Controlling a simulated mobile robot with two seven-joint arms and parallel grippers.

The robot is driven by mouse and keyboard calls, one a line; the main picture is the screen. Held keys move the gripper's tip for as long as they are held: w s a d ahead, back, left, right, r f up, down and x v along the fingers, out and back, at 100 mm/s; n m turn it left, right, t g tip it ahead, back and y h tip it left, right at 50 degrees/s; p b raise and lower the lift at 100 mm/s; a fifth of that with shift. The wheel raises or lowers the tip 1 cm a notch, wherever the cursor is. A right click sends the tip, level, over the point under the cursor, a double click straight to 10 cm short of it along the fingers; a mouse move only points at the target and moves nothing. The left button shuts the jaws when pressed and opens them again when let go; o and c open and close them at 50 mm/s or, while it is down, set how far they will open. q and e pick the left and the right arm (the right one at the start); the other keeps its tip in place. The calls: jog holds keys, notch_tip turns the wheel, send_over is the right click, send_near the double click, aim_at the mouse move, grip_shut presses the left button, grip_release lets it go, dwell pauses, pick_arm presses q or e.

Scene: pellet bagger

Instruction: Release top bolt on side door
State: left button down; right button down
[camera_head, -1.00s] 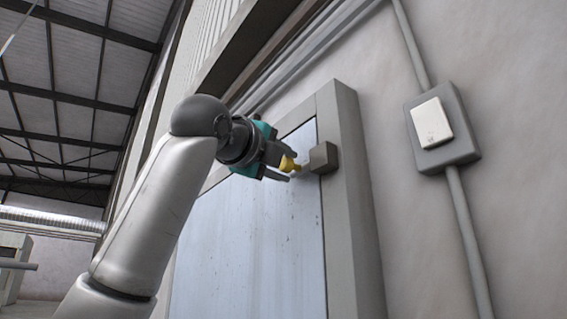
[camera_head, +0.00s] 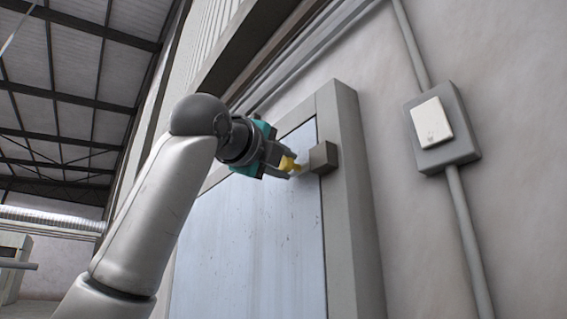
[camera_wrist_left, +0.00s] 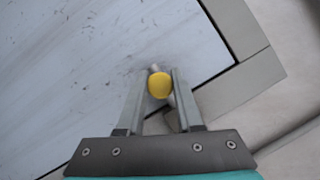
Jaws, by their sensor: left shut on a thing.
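The side door (camera_head: 255,235) is a pale blue-grey panel in a grey frame, seen from below. At its upper right corner a dark grey block (camera_head: 323,158) sits on the frame. The bolt's yellow knob (camera_head: 288,164) is just left of that block, with a short pale rod beside it. My left gripper (camera_head: 284,164) is shut on the yellow knob. In the left wrist view the knob (camera_wrist_left: 159,85) lies between the two fingers, in front of the door panel. Part of the bolt is hidden behind the fingers. My right gripper is not in view.
A grey switch box (camera_head: 441,128) with a white plate is on the wall to the right, with a conduit (camera_head: 468,240) above and below it. Rails (camera_head: 300,62) run along the wall above the door. The wall between frame and box is clear.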

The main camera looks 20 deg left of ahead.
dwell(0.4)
pick_arm(q)
jog(key=w+a, duration=0.1)
jog(key=a, duration=0.1)
jog(key=w+a, duration=0.1)
jog(key=w, duration=0.1)
jog(key=shift+a, duration=0.4)
jog(key=c, duration=1)
grip_release()
jog(key=o, duration=0.4)
jog(key=shift+w+a, duration=0.1)
jog(key=shift+a, duration=0.05)
jog(key=shift+o, duration=0.2)
